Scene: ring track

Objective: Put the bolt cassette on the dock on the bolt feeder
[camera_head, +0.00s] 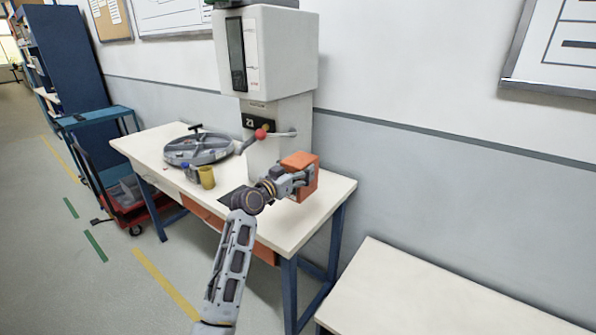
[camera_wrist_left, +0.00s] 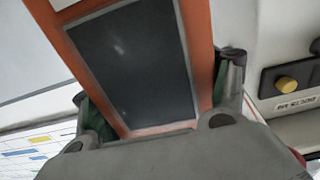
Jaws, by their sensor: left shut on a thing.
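The bolt cassette, an orange box (camera_head: 301,176), is held at the machine's right front, over the table's right part. I cannot tell whether it touches the table. My left gripper (camera_head: 297,182) is shut on it. In the left wrist view, the cassette (camera_wrist_left: 199,35) shows an orange frame around a dark panel, between the fingers of my left gripper (camera_wrist_left: 163,95). The bolt feeder appears to be the tall white machine (camera_head: 275,55) on the table, with a red-knobbed lever. I cannot make out the dock. My right gripper is out of view.
A blue cart (camera_head: 95,119) stands left. Another pale table (camera_head: 420,300) is at front right. The wall is close behind.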

